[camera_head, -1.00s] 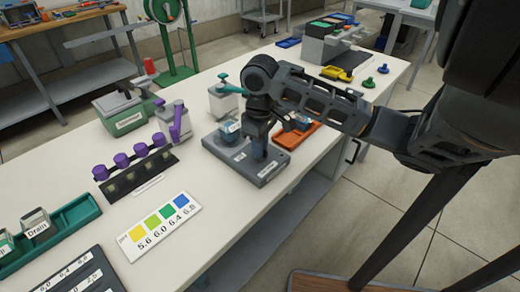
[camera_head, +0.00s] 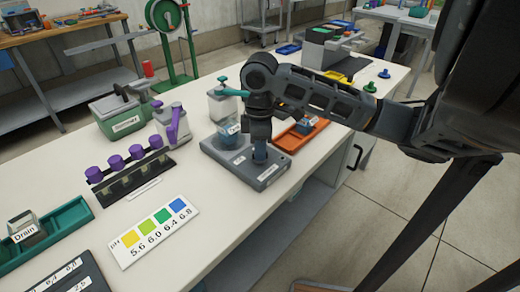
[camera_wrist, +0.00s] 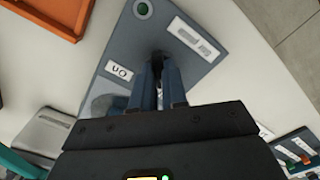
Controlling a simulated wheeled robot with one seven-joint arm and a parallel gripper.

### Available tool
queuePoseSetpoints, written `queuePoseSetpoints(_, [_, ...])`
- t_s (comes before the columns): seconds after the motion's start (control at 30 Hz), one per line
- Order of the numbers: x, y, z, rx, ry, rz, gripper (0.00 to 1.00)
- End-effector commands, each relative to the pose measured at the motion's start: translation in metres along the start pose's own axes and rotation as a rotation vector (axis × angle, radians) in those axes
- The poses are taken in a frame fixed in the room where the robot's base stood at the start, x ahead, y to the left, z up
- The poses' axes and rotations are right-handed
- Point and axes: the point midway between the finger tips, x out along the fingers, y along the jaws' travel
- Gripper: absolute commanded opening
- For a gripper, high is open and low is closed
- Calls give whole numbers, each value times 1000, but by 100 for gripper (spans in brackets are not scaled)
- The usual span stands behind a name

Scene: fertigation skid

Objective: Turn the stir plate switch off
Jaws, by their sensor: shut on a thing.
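The grey stir plate (camera_head: 211,150) sits on the white bench, with a glass beaker of bluish liquid (camera_head: 229,134) on its back part. My gripper (camera_head: 260,158) points down over the plate's front part. In the wrist view, the gripper (camera_wrist: 158,92) has its fingers close together around the small dark stir plate switch (camera_wrist: 158,58). The fingers hide most of the switch, so I cannot tell its position. An "ON" label (camera_wrist: 120,71) lies beside it, and a green round light (camera_wrist: 142,8) shows near the plate's edge.
An orange tray (camera_head: 318,128) lies just right of the plate, and a white bottle with a teal top (camera_head: 222,103) stands behind it. A pH colour card (camera_head: 152,232) and a rack with purple caps (camera_head: 130,178) are to the left. The bench's front edge is close.

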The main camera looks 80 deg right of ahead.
Motion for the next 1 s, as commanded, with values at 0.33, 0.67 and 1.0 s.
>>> queuePoseSetpoints(0.33, [-1, 0, 0, -7, 2, 2, 0])
queuePoseSetpoints(0.67, [0, 0, 0, -6, 1, 1, 38])
queuePoseSetpoints(1.0, [-8, 0, 0, -5, 1, 1, 38])
